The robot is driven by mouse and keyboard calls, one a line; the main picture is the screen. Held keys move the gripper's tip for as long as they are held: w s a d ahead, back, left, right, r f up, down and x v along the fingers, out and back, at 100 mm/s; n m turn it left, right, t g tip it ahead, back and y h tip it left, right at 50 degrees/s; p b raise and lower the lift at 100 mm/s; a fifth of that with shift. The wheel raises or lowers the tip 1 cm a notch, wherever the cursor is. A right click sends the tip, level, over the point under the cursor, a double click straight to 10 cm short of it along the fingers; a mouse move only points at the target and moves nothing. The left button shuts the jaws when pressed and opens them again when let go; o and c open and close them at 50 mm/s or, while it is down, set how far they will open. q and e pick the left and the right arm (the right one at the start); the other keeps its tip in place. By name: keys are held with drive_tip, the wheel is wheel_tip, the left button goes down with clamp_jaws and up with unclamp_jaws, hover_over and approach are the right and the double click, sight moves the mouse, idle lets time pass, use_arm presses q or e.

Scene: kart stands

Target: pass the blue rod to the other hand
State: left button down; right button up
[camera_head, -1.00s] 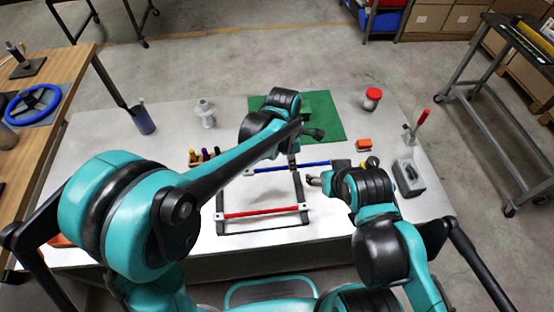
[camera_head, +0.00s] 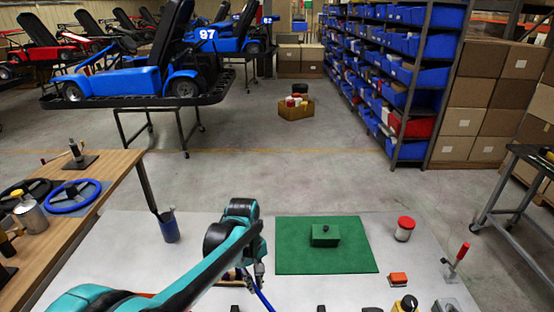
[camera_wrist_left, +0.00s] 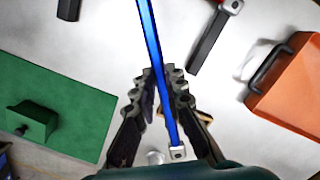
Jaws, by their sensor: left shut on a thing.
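The blue rod (camera_head: 264,300) shows only in part at the bottom edge of the head view, beside my left gripper (camera_head: 259,272). In the left wrist view the blue rod (camera_wrist_left: 153,45) runs from the top edge down between the fingers of my left gripper (camera_wrist_left: 165,82), which is shut on it. A pale end piece (camera_wrist_left: 177,152) sits at the rod's lower end. My right gripper is in neither current view.
A green mat (camera_head: 292,262) with a green block (camera_head: 325,236) lies on the pale table. A red-lidded jar (camera_head: 404,229), a small orange box (camera_head: 398,279) and a red-handled clamp (camera_head: 458,258) stand to its right. An orange case (camera_wrist_left: 290,90) shows in the left wrist view.

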use_arm(q)
drive_tip(key=a+m+b, duration=0.2)
drive_tip(key=a+m, duration=0.5)
drive_tip(key=a, duration=0.5)
use_arm(e)
wheel_tip(320, 180, down, 2)
drive_tip(key=shift+c, duration=0.8)
drive_tip(key=w+a+r+m+g+y, duration=0.1)
drive_tip(key=w+a+r+m+y, duration=0.15)
drive_tip(key=w+r+m, duration=0.4)
drive_tip(key=w+a+r+m+y, duration=0.2)
drive_tip(key=w+a+r+m, duration=0.15)
drive_tip(key=w+m, duration=0.65)
drive_tip(key=w+a+r+m+g+y, duration=0.1)
drive_tip(key=w+a+r+m+y, duration=0.15)
drive_tip(key=w+r+m, duration=0.45)
use_arm(q)
drive_tip(key=w+d+r+m, duration=0.3)
drive_tip(key=d+r, duration=0.3)
drive_tip(key=w+d+r+m+y, duration=0.1)
drive_tip(key=w+d+r+m, duration=0.2)
drive_tip(key=d+r, duration=0.3)
drive_tip(key=shift+r+m+y, duration=0.15)
drive_tip(key=shift+m+y, duration=0.15)
drive_tip(key=shift+m, duration=0.5)
use_arm(e)
drive_tip(key=w+a+f+m, duration=0.1)
drive_tip(key=w+a+f, duration=0.5)
drive_tip(key=f, duration=0.4)
